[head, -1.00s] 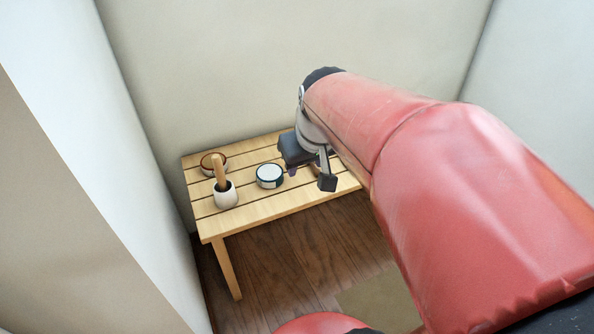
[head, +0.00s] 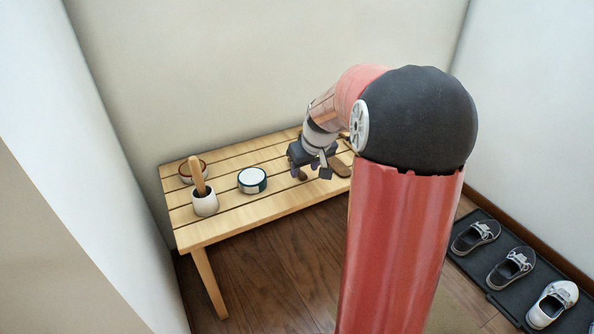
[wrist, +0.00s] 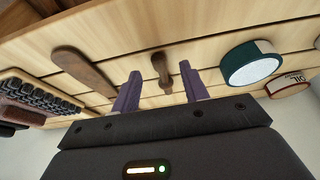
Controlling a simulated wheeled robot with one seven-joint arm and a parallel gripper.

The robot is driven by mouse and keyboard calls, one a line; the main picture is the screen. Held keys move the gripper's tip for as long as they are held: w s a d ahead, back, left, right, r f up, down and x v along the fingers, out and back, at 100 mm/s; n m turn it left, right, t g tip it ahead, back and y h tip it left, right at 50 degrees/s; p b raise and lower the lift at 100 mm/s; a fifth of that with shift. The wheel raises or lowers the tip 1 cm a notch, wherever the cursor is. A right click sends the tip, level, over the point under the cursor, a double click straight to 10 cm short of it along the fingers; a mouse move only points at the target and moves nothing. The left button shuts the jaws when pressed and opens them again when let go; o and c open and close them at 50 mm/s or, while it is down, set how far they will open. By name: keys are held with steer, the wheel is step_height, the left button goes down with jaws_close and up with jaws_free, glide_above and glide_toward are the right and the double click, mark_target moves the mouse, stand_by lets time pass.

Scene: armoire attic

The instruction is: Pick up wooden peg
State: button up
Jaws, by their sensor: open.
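A small brown wooden peg (wrist: 163,75) with a rounded knob lies on the slatted bench. In the wrist view it shows between and beyond the two purple fingertips of my gripper (wrist: 160,70). My gripper is open, with nothing between its fingers that it touches. In the head view my gripper (head: 311,170) hangs over the right part of the bench, and the peg (head: 302,175) shows small and partly hidden at its fingers.
A brush (wrist: 40,95) shows left in the wrist view. Shoes (head: 512,268) lie on a floor tray.

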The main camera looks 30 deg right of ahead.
steer(key=shift+x, duration=1.05)
jaws_close()
steer(key=shift+r, duration=0.1)
step_height(320, 180, up, 20)
steer(key=p, duration=0.4)
